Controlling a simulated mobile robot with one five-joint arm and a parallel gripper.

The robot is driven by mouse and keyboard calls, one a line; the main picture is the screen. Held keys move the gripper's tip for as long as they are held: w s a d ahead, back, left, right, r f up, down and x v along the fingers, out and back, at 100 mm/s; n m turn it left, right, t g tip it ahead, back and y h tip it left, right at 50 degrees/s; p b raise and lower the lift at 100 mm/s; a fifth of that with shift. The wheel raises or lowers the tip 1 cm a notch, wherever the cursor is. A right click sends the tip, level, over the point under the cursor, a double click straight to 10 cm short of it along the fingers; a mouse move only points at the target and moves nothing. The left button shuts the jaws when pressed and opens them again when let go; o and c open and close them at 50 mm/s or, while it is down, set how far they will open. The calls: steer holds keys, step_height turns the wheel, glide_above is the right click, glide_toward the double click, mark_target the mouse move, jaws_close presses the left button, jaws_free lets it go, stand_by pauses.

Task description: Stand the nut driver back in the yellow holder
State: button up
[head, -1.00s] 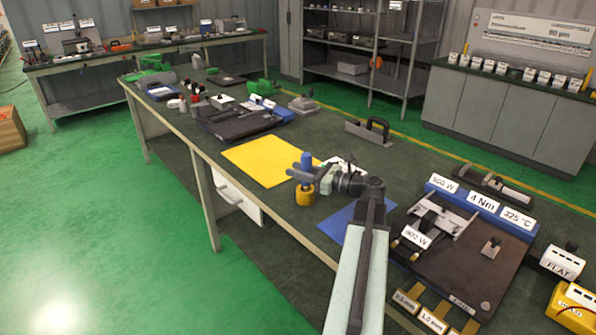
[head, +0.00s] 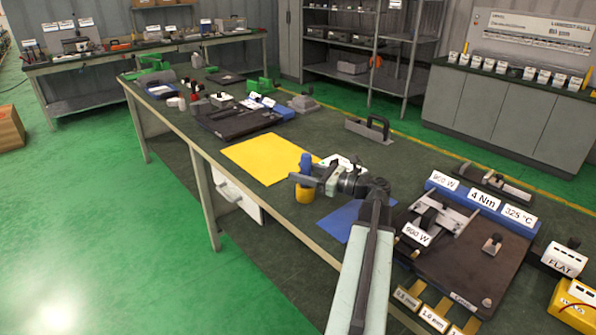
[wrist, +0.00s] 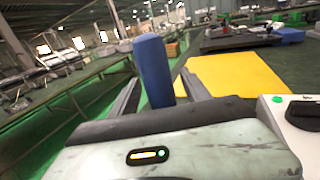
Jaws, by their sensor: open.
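The nut driver (head: 305,163) has a thick blue handle and stands upright in the yellow holder (head: 304,196), near the left edge of the bench. Its lower end is hidden by the holder and my gripper. My gripper (head: 305,179) is at the lower part of the handle, just above the holder. In the wrist view, the blue handle (wrist: 152,68) rises between my two spread fingers (wrist: 160,92), with a gap at the right finger. The holder does not show in the wrist view.
A yellow mat (head: 262,157) lies behind the holder and a blue mat (head: 350,220) to its right. A fixture board with white labels (head: 465,250) fills the bench at right. A white box (head: 345,163) sits close behind my gripper.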

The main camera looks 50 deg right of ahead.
steer(key=v, duration=0.6)
steer(key=shift+s, duration=0.15)
stand_by(0.3)
